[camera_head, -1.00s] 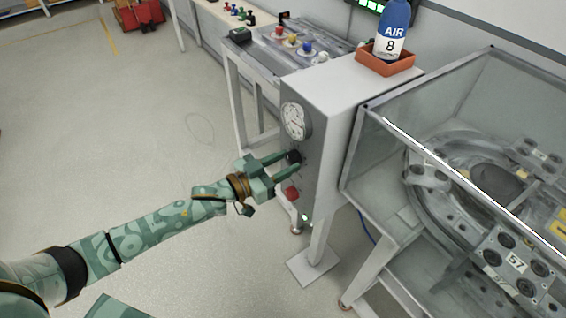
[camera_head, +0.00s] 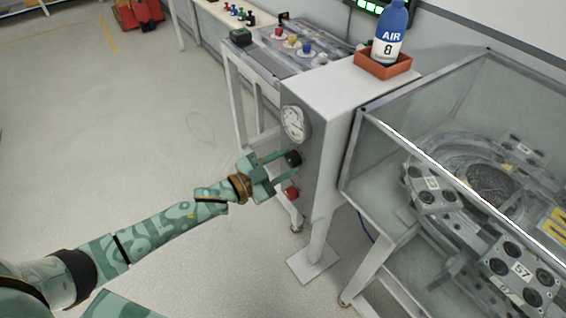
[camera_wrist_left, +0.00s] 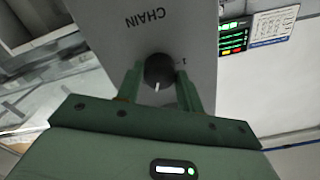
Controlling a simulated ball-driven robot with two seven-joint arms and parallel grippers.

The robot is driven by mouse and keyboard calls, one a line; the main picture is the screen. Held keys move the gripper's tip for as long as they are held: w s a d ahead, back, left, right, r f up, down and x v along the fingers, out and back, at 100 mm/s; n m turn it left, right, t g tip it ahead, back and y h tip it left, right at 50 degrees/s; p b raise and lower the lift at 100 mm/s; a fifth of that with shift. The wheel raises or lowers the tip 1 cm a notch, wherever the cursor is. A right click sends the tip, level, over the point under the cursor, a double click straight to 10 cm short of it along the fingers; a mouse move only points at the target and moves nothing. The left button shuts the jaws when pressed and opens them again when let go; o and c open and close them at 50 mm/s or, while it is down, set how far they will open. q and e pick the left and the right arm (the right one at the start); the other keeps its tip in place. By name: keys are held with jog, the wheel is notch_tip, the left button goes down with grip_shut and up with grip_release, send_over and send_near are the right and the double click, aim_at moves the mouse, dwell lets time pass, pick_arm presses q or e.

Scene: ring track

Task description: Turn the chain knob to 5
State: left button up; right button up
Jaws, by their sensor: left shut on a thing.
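The chain knob (camera_head: 293,158) is a round black knob on the side of a grey control box, below a white dial gauge (camera_head: 295,123). In the left wrist view the knob (camera_wrist_left: 158,71) shows a white pointer line toward the bottom of the picture. The upside-down word CHAIN (camera_wrist_left: 140,19) is printed above it there, with a small mark to its right; the digit 5 cannot be made out. My left gripper (camera_head: 291,164) has one green finger on each side of the knob and is shut on it. My right gripper is out of view.
A red button (camera_head: 292,193) sits below the knob. A blue AIR bottle (camera_head: 391,38) stands in an orange tray (camera_head: 401,66) on top of the box. A glass-walled ring track (camera_head: 430,135) stands to the right.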

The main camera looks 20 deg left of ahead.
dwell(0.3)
pick_arm(q)
jog(key=o, duration=1)
jog(key=shift+s, duration=0.1)
jog(key=p+v, duration=0.2)
jog(key=v, duration=1.4)
jog(key=shift+a, duration=0.15)
jog(key=shift+f, duration=0.1)
